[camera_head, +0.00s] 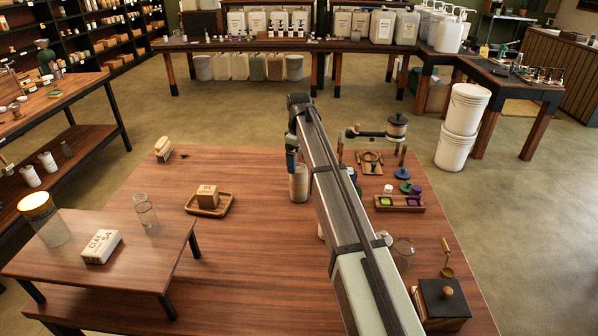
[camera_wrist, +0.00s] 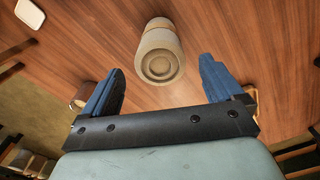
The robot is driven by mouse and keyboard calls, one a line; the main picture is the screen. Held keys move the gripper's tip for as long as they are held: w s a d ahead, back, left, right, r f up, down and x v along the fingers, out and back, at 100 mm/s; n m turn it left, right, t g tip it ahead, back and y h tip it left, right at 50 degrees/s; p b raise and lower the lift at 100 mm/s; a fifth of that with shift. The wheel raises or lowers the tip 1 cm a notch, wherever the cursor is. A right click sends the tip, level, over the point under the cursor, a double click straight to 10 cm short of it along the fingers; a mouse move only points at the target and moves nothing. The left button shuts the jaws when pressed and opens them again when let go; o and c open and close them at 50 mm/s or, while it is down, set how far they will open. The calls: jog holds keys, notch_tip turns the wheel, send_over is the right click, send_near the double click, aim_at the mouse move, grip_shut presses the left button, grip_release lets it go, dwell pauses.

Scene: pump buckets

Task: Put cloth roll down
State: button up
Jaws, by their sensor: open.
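The cloth roll (camera_head: 299,186) is a pale grey-tan cylinder standing upright on the wooden table, left of my arm in the head view. In the wrist view the roll (camera_wrist: 159,62) shows its round, ringed top end, with its side running away toward the wood. My gripper (camera_head: 292,152) has blue fingers and is open. In the wrist view my gripper (camera_wrist: 161,68) has one finger on each side of the roll's image, with clear gaps and no contact seen. My arm hides part of the table to the right of the roll.
A soap block on a wooden dish (camera_head: 225,210) and a brush (camera_head: 163,148) lie to the left. To the right are a small tray (camera_head: 382,207), a drip stand (camera_head: 378,134), a glass jar (camera_head: 403,255) and a lidded box (camera_head: 441,303). Table around the roll's left is clear.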

jog(key=shift+r, duration=1.85)
